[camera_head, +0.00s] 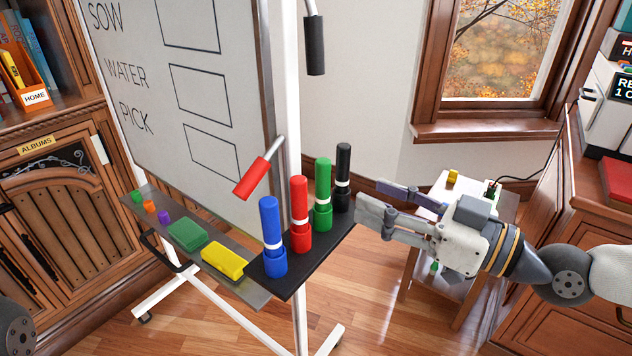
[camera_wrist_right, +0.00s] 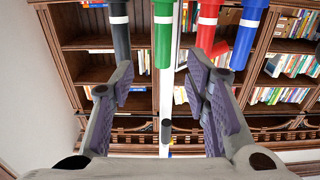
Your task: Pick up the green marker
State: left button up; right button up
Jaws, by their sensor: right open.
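The green marker (camera_head: 323,190) stands upright on the black holder (camera_head: 292,283) at the right end of the whiteboard's tray, between the red marker (camera_head: 300,212) and the black marker (camera_head: 344,175). My right gripper (camera_head: 374,204) is open and empty. It lies right of the markers, its fingers pointing toward the holder. In the right wrist view the green marker (camera_wrist_right: 163,35) is ahead of the gap between the open fingers (camera_wrist_right: 160,85). The black marker is left of it; the red and blue markers are right. My left gripper is not in view.
The blue marker (camera_head: 271,235) stands at the holder's front end. A yellow block (camera_head: 224,261) and a green block (camera_head: 187,235) lie on the tray. A small side table (camera_head: 443,192) stands behind my right gripper.

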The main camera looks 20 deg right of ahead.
aim_at(323, 178)
jog(key=x, duration=0.2)
jog(key=f+b+x, duration=0.1)
jog(key=x, duration=0.1)
jog(key=shift+a, duration=0.25)
jog(key=x, duration=0.4)
jog(key=b+x, duration=0.1)
jog(key=shift+w+a+r, duration=0.3)
jog(key=shift+r, duration=0.05)
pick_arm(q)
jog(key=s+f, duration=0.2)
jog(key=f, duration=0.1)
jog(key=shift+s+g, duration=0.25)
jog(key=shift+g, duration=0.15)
pick_arm(e)
jog(key=c, duration=1)
